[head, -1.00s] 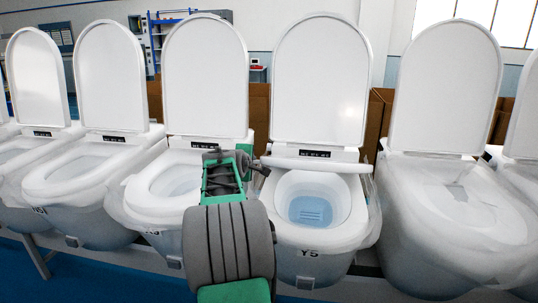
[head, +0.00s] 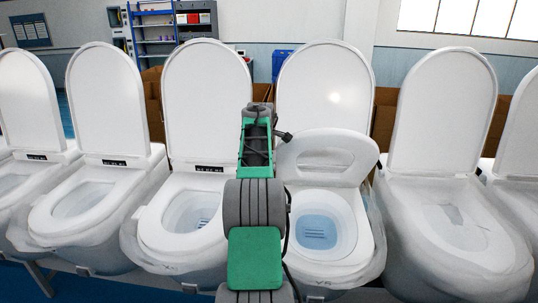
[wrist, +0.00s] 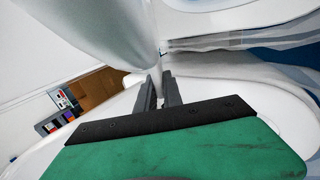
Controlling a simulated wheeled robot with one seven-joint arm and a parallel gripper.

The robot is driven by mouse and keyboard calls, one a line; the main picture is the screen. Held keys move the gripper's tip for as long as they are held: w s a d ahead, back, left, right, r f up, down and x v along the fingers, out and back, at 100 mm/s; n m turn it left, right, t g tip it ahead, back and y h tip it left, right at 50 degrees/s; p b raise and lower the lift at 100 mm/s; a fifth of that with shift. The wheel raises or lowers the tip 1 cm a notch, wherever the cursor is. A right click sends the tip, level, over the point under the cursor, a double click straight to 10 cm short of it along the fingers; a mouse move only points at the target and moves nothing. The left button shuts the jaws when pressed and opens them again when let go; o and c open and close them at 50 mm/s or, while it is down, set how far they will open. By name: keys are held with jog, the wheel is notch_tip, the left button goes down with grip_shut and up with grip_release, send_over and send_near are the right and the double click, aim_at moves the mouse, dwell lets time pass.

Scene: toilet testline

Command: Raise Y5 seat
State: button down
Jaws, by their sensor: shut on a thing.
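My gripper (head: 284,136) is at the seat's left edge, small and partly hidden by my arm. In the wrist view my dark fingers (wrist: 158,92) are closed on a thin white edge of the seat (wrist: 152,35).
A toilet with its seat down and lid up (head: 165,235) stands close on the left. A plastic-wrapped toilet (head: 455,250) stands close on the right. Cardboard boxes (head: 384,115) and a blue shelf (head: 152,35) are behind the row.

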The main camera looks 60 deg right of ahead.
jog(key=shift+w+d+r, duration=0.1)
jog(key=shift+w+r, duration=0.05)
jog(key=shift+r, duration=0.05)
jog(key=c, duration=1.6)
grip_release()
jog(key=shift+o, duration=0.6)
